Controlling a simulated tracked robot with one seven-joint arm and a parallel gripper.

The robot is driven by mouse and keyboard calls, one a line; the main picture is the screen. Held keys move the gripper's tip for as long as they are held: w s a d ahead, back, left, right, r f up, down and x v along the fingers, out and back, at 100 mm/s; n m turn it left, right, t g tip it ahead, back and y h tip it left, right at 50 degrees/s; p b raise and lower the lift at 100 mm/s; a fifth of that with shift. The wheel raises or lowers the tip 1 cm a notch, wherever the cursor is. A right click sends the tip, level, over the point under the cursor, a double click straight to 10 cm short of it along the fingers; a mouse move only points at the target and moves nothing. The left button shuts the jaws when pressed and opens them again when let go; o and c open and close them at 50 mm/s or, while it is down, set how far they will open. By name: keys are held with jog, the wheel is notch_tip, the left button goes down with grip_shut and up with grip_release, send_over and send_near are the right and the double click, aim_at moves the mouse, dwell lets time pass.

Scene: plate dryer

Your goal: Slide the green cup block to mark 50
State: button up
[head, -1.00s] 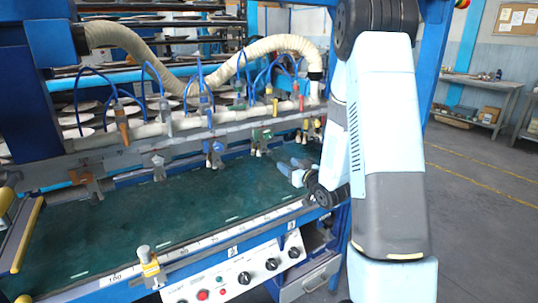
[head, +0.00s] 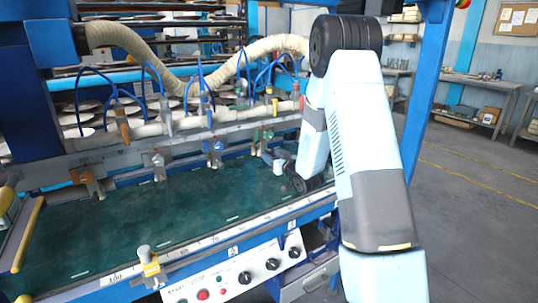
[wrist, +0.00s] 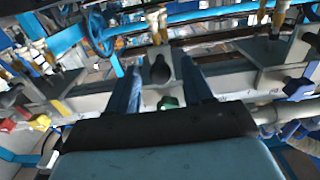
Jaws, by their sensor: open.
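The green cup block (head: 262,136) sits on the grey rail at the right part of the row in the head view, partly hidden by my arm. My gripper (head: 271,159) is just below and in front of it, pointing toward the rail. In the wrist view my gripper (wrist: 163,78) is open, with one blue finger on each side of a grey bracket. A small green part (wrist: 170,102) shows low between the fingers, close to the gripper body. I cannot tell whether the fingers touch the block. The number scale (head: 190,246) runs along the front edge; mark 50 is not readable.
A blue cup block (head: 214,150) and a grey one (head: 158,163) sit farther left on the same rail. Hoses and blue tubes hang above. The green bed (head: 150,220) below is clear. A yellow-and-grey stop (head: 149,262) stands at the front edge.

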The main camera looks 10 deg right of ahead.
jog(key=shift+x, duration=1.2)
grip_shut()
